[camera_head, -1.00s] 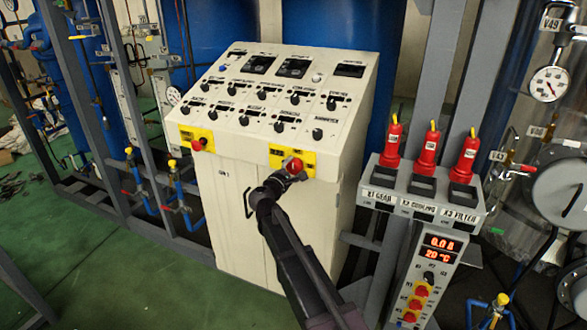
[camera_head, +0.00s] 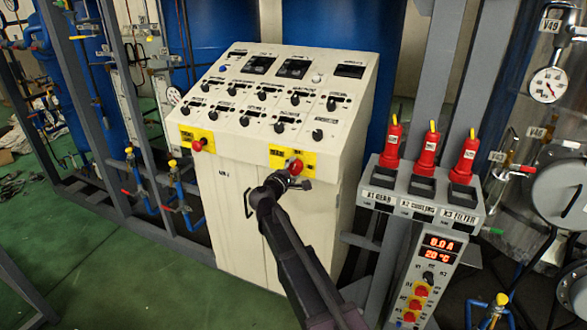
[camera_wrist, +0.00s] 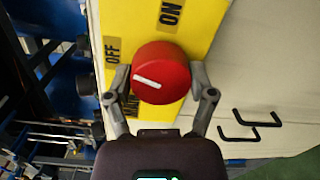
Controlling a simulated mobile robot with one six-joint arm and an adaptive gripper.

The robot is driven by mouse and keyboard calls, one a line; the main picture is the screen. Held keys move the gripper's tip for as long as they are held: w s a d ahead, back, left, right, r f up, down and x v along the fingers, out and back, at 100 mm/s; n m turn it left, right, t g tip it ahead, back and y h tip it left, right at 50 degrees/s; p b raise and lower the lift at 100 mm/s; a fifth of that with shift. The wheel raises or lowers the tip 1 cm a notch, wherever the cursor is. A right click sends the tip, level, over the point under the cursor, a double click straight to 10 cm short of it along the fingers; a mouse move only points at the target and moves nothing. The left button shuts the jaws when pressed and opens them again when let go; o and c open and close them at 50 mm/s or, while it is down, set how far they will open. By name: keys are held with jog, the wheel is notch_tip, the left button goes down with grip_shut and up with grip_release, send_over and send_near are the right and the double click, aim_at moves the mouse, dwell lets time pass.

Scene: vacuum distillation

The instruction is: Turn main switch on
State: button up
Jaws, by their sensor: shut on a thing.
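The main switch is a round red knob (camera_head: 295,166) on a yellow plate (camera_head: 278,161) at the upper right of the white cabinet's front. In the wrist view the knob (camera_wrist: 160,73) has a short white mark on its face, nearly level in the picture and sloping slightly down to the right. The plate carries an OFF label (camera_wrist: 113,50) at the left and an ON label (camera_wrist: 171,12) at the top. My gripper (camera_wrist: 160,85) is shut on the knob, one finger on each side. In the head view my gripper (camera_head: 289,180) covers the knob's lower part.
The white control cabinet (camera_head: 230,215) has a sloped top with several black knobs and another red knob (camera_head: 197,145) on a yellow plate at left. Black door handles (camera_wrist: 258,124) show beside the gripper. A socket box with red plugs (camera_head: 428,150) stands to the right.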

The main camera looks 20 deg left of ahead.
jog(key=m, duration=0.7)
jog(key=shift+r+y+p, duration=0.1)
jog(key=shift+y+p, duration=0.2)
jog(key=shift+y, duration=0.1)
jog(key=m, duration=0.6)
jog(key=shift+w+y, duration=0.1)
jog(key=shift+y, duration=0.2)
jog(key=shift+m, duration=0.3)
jog(key=o, duration=1.1)
jog(key=shift+n, duration=0.5)
